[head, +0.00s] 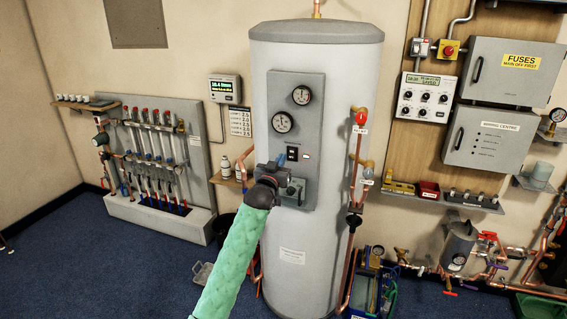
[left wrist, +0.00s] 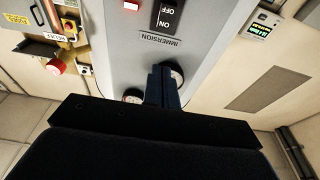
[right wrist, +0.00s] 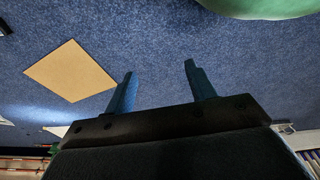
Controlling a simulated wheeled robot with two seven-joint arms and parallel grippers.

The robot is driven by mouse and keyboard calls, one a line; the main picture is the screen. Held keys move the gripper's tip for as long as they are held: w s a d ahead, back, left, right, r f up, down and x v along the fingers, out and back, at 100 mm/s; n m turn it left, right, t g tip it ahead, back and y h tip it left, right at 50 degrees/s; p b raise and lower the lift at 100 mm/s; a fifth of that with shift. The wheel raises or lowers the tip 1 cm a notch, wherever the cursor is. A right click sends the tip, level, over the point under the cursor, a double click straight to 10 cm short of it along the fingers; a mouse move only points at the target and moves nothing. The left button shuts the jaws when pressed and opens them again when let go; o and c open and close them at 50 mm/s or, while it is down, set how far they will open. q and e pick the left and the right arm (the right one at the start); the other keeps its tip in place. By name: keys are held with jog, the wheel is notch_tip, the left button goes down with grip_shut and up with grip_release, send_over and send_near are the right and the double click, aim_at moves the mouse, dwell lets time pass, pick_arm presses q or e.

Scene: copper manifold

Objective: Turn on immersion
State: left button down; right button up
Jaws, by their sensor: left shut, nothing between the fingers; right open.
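The immersion switch (head: 293,154) is a black rocker on the grey control panel (head: 315,83) of the tall cylinder. Which side is pressed is not clear. My left gripper (head: 281,160) is at the panel, just lower left of the switch. In the left wrist view its fingers (left wrist: 162,72) are together and empty, apart from the switch. My right gripper (right wrist: 159,72) is open and empty above the blue carpet.
A copper pipe with a red valve (head: 361,118) runs beside the cylinder (head: 316,258). A tan square (right wrist: 70,71) lies on the carpet.

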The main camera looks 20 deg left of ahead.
pick_arm(q)
jog(key=shift+s+r+b, duration=0.2)
jog(key=shift+s+b, duration=0.1)
jog(key=shift+s, duration=0.6)
jog(key=shift+s+r+b, duration=0.15)
jog(key=shift+s+b, duration=0.15)
jog(key=shift+s, duration=0.65)
jog(key=shift+s+r+b, duration=0.2)
jog(key=shift+s+b, duration=0.1)
jog(key=shift+s, duration=0.6)
pick_arm(e)
jog(key=shift+w+a+r, duration=0.25)
jog(key=shift+r, duration=0.55)
jog(key=shift+w+a+r, duration=0.2)
jog(key=shift+w+r, duration=0.05)
jog(key=shift+r, duration=0.55)
jog(key=shift+w+a+r, duration=0.25)
jog(key=shift+r, duration=0.55)
